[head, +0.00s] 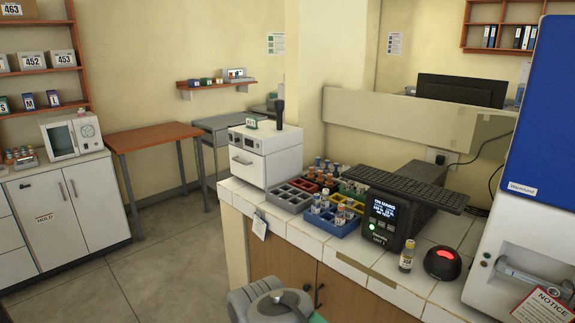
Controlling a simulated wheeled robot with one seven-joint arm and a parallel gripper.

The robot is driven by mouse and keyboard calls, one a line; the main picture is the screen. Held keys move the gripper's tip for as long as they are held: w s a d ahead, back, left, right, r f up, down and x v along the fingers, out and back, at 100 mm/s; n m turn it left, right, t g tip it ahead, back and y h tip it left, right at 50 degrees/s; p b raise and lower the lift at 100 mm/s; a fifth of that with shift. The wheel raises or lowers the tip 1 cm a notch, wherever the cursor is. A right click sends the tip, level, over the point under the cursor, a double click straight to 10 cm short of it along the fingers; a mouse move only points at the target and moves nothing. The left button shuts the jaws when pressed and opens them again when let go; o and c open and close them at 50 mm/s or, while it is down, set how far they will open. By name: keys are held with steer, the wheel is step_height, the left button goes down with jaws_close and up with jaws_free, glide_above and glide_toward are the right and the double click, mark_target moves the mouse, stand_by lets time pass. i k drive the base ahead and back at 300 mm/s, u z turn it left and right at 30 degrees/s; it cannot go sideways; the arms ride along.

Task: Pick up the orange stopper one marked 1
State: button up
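Several small stoppered vials stand in a blue rack (347,229) on the white tiled counter. Some at its right side, such as one vial (340,217), look orange-brown, but their stopper colours and any mark 1 are too small to read. More vials stand in a red rack (300,184) behind. A single amber vial (406,257) with a pale label stands apart on the counter, right of the blue rack. I cannot tell which item is the orange stopper one marked 1. My gripper is not in view; only a grey part of my arm shows at the bottom.
A black device with a lit screen (384,215) stands right of the racks, beside a red-topped round unit (442,263). A grey rack (289,198) and a white oven-like box (265,155) are to the left. A blue-and-white machine (540,120) bounds the right. Floor (165,270) at left is clear.

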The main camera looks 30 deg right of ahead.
mark_target(311, 169)
steer(key=z, duration=0.2)
steer(key=i, duration=1.25)
steer(key=z, duration=0.95)
steer(key=i, duration=0.65)
steer(key=z, duration=0.35)
